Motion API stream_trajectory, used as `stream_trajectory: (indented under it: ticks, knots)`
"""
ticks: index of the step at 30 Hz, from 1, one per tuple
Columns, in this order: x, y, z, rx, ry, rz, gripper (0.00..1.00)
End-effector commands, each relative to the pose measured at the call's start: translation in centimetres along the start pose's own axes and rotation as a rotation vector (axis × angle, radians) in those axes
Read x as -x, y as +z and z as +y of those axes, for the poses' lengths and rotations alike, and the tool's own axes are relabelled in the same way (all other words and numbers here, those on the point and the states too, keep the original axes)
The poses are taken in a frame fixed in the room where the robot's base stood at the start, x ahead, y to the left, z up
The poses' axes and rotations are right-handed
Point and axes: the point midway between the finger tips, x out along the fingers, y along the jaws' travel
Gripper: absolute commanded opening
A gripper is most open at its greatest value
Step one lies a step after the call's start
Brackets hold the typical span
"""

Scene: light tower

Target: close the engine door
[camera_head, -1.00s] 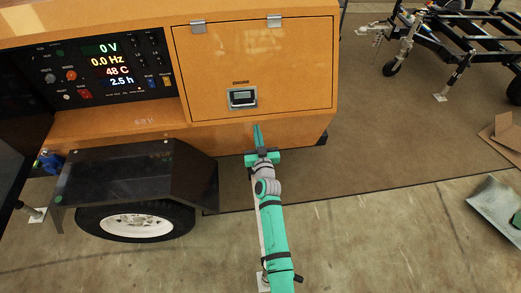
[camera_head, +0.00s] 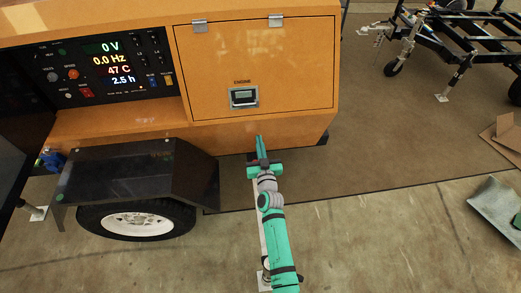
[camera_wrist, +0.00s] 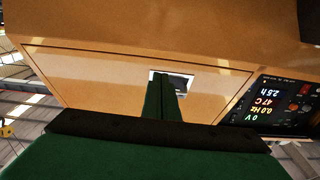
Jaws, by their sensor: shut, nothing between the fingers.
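The engine door (camera_head: 255,60) is an orange panel on the side of the light tower, with two hinges along its top edge. In the head view it lies flush in its frame, apparently shut. Its latch (camera_head: 243,97) is a metal plate with a dark centre near the lower edge. My gripper (camera_head: 259,139) is shut and empty, just below the door's lower edge in the picture, pointing toward the body; contact cannot be told. In the wrist view the door (camera_wrist: 110,80) looks upside down, and my green fingers (camera_wrist: 162,97) overlap part of the latch (camera_wrist: 182,83).
The control panel (camera_head: 110,68) with lit readouts is left of the door. A black fender (camera_head: 135,178) over a wheel (camera_head: 138,222) stands left of my arm. A black trailer frame (camera_head: 470,40) and cardboard (camera_head: 505,132) are at right. The floor between is clear.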

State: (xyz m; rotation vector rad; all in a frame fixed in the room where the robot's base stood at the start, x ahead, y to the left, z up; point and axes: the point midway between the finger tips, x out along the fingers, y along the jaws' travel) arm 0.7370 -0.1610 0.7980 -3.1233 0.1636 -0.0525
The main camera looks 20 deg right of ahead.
Motion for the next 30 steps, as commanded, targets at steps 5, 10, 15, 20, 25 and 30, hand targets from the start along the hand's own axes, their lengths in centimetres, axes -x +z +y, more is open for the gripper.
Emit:
stream_trajectory:
  ticks: [5, 10, 15, 20, 25, 30]
  knots:
    - [0.7, 0.3, 0.3, 0.001, 0.004, 0.001, 0.00]
    - [1.4, 0.6, 0.4, 0.001, 0.005, 0.002, 0.00]
    - [2.1, 0.9, 0.2, 0.001, 0.004, 0.001, 0.00]
    - [2.5, 1.1, 0.2, 0.000, 0.003, 0.000, 0.00]
    - [2.6, 1.2, 0.1, 0.000, 0.002, 0.000, 0.00]
    - [2.6, 1.2, 0.0, -0.001, 0.002, 0.001, 0.00]
